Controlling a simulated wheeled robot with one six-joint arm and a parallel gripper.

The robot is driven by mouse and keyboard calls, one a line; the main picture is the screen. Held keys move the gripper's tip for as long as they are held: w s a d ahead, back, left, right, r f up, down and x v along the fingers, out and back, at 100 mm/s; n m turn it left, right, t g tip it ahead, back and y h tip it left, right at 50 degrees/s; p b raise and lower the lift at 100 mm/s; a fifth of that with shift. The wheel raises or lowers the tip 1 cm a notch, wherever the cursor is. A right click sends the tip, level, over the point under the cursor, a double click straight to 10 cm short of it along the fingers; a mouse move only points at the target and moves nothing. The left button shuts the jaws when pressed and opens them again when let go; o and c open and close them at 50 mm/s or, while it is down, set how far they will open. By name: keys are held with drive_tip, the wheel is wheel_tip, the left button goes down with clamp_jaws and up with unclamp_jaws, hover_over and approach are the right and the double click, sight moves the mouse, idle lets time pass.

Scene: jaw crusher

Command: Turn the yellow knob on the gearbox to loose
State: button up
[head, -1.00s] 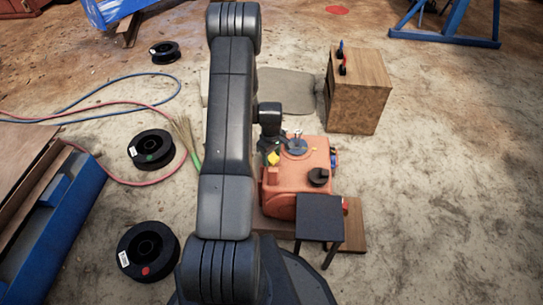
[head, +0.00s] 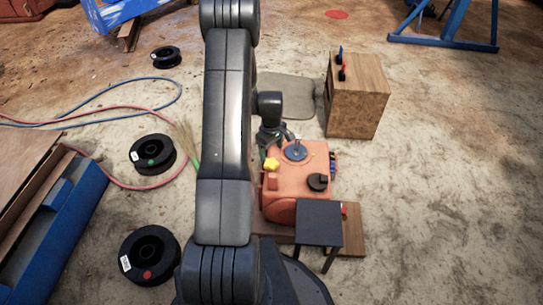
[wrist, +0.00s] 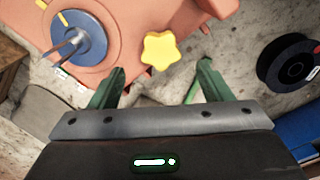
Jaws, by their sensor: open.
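The orange gearbox (head: 290,180) stands on a wooden board in the head view, and its casing (wrist: 125,22) fills the upper left of the wrist view. The yellow star-shaped knob (head: 271,164) is at the gearbox's left side. In the wrist view the knob (wrist: 160,50) lies ahead of my gripper (wrist: 162,70), roughly centred between the two green fingers. The fingers are apart and nothing is between them; I cannot tell how far off the knob is. In the head view my gripper (head: 268,138) is partly hidden at the gearbox's far left corner.
A blue disc with metal prongs (wrist: 78,40) and a black knob (head: 318,182) are on the gearbox. A dark stool (head: 320,222) stands close in front. A wooden box (head: 357,100) stands behind right. Black spools (head: 152,154) and hoses lie left. Floor at right is clear.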

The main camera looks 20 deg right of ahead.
sight(271, 164)
wheel_tip(271, 164, up, 7)
drive_tip(key=p, duration=0.1)
drive_tip(key=shift+f, duration=0.15)
wheel_tip(271, 164, down, 14)
drive_tip(key=b, duration=0.3)
idle(0.4)
